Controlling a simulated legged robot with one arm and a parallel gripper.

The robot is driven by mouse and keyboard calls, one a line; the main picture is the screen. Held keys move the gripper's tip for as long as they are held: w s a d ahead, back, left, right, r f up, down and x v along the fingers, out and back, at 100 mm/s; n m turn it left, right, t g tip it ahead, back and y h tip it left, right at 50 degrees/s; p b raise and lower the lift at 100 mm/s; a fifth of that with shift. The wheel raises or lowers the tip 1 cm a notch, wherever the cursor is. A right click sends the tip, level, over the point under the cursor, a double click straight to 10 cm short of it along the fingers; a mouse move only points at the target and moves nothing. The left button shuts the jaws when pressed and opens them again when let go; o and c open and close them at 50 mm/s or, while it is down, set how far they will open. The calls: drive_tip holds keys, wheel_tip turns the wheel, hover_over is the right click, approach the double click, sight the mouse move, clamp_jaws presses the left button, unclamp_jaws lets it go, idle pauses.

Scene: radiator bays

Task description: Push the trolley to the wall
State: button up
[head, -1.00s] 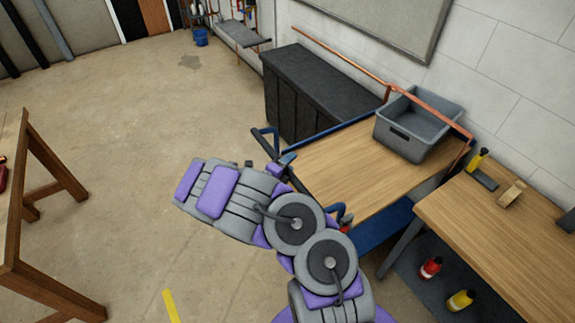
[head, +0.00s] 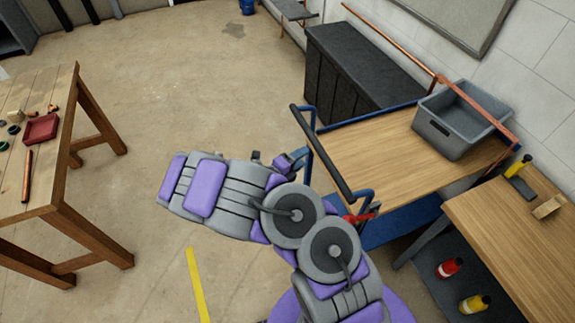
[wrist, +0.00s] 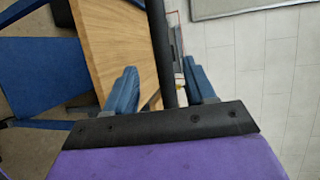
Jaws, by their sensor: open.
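The trolley has a wooden top (head: 365,155), a blue frame and a blue lower deck (head: 400,222). Its black push handle (head: 322,150) rises at the near left end. A grey crate (head: 450,130) stands on the top near the wall (head: 540,60). My gripper (head: 293,160) is at the handle, partly hidden by my arm in the head view. In the wrist view my gripper (wrist: 160,78) is open, with its blue fingers either side of the black handle bar (wrist: 157,35). I cannot tell whether they touch it.
A black cabinet (head: 360,70) stands beyond the trolley. A wooden workbench (head: 490,230) with bottles below is at the right. A wooden table (head: 50,130) stands at left. A copper pipe (head: 395,40) runs near the wall. Open floor (head: 200,80) lies between, with a yellow strip (head: 197,285).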

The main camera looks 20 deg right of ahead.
drive_tip(key=v, duration=0.5)
drive_tip(key=shift+s+a+r+p, duration=0.1)
drive_tip(key=shift+a+p, duration=0.1)
drive_tip(key=shift+p, duration=0.1)
